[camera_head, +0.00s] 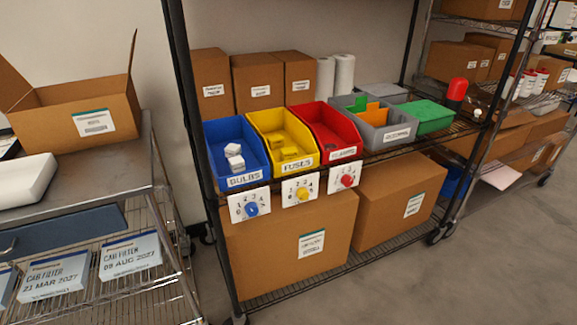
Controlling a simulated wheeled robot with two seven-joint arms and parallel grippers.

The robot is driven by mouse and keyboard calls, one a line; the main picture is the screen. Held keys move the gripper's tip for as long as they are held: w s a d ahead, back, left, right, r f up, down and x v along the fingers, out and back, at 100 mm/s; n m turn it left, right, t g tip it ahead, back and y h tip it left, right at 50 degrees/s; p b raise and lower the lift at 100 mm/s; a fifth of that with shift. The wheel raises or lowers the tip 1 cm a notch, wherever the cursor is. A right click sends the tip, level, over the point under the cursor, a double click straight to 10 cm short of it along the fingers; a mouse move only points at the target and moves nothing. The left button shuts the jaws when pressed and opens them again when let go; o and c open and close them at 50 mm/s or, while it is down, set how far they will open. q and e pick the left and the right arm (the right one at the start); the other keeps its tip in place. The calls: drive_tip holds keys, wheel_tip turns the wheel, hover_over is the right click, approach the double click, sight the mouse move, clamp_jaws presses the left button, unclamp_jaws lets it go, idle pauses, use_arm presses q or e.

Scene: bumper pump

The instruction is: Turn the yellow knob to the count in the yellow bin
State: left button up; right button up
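The yellow bin (259,121), labelled FUSES, stands on the wire shelf between a blue bin (216,133) and a red bin (343,119). Small yellow pieces (288,152) lie in it; they blend with the bin, so I cannot tell their exact number. The yellow knob (303,194) sits on a white dial plate (290,188) with printed numbers, below the yellow bin's front. I cannot read for sure which number it points to. Neither of my grippers shows in the head view.
A blue knob (251,209) and a red knob (347,180) sit on similar plates either side. The blue bin holds white blocks (234,156). A grey bin (391,132) and a green box (427,115) stand to the right. Black shelf posts (188,95) and a metal cart (110,180) flank the left side.

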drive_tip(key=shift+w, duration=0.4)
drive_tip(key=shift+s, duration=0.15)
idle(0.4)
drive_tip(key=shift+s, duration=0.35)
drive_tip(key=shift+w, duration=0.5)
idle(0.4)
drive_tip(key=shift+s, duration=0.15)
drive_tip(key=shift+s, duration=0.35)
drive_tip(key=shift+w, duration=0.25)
